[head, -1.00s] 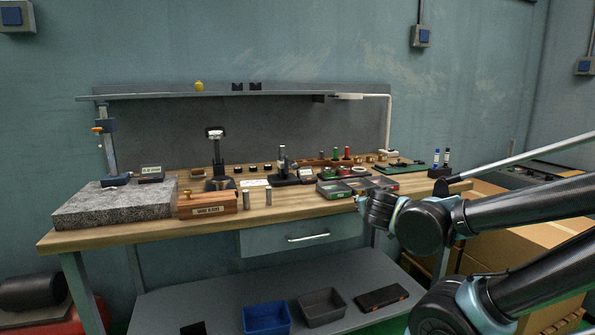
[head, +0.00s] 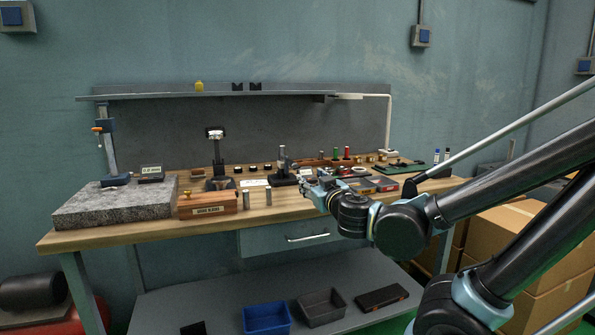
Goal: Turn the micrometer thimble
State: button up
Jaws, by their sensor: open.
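What looks like the micrometer on its dark stand (head: 283,165) stands upright near the middle of the bench; it is too small here to make out the thimble. My gripper (head: 308,181) is just right of it in the picture, over the bench's front part, with the arm reaching in from the right. The gripper is open and nothing shows in it. Its fingers are small, and I cannot tell whether they touch anything. The gripper and wrist hide the small display beside the stand and part of the sorting tray (head: 385,184).
Two metal cylinders (head: 268,197) stand at the bench's front edge. A wooden gauge box (head: 207,203), a granite plate (head: 110,207) and a dial stand (head: 216,160) are to the left. A shelf (head: 205,97) runs above the bench. Bare wood shows along the front edge.

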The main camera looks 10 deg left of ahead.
aim_at(297, 166)
jog(key=shift+x, duration=7.6)
jog(key=shift+d, duration=0.1)
jog(key=shift+c, duration=0.6)
grip_shut()
